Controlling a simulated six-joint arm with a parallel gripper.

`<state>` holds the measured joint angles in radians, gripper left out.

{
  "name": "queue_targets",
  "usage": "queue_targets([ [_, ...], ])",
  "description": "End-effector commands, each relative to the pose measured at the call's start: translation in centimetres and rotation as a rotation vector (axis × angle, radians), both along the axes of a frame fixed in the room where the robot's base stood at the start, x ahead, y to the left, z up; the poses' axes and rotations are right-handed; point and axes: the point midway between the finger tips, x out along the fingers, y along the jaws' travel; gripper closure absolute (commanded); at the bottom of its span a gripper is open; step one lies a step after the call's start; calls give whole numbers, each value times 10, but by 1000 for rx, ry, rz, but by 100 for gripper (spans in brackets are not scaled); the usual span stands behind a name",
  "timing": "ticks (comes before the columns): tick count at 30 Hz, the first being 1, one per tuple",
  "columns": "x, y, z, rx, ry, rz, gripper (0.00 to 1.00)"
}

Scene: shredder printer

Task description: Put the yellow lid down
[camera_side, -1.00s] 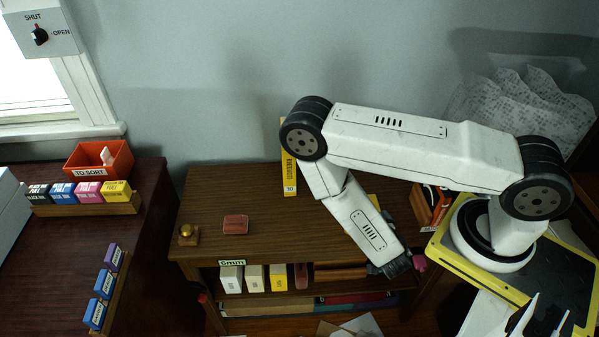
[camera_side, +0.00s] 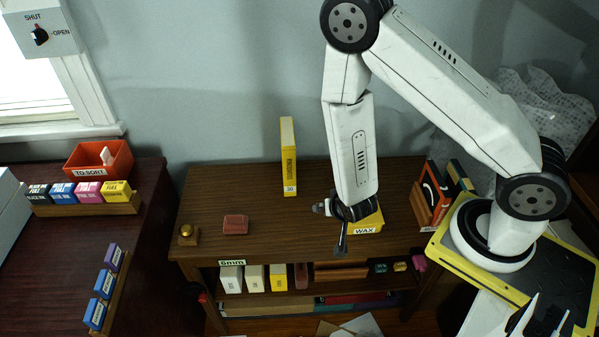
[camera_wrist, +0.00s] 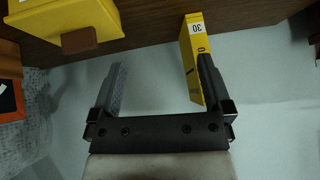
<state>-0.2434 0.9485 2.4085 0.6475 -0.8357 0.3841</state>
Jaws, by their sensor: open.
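A yellow box labelled WAX (camera_side: 368,226) stands on the brown table, partly hidden behind my gripper in the side view. In the wrist view a yellow box (camera_wrist: 50,22) shows at the upper left, with a brown knob or tab (camera_wrist: 80,40) on it. I cannot make out where its lid ends and its body begins, or how the lid sits. My gripper (camera_side: 340,240) is over the table's right part, beside the WAX box. In the wrist view my gripper (camera_wrist: 162,78) has its fingers spread, with nothing between them.
A tall yellow book marked 30 (camera_side: 289,160) stands at the table's back; the wrist view shows it (camera_wrist: 190,60) beside the right finger. A red block (camera_side: 235,224) and a brass bell-like object (camera_side: 187,233) are at left. Orange-edged books (camera_side: 431,195) stand at right.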

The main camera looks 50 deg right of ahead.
Motion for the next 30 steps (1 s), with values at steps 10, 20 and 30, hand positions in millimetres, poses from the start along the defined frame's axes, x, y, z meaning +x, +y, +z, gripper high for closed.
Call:
queue_targets([
  [10, 20, 25, 59, 131, 129, 207, 0],
  [20, 11, 28, 120, 153, 256, 441, 0],
  [30, -19, 12, 176, 84, 394, 646, 0],
])
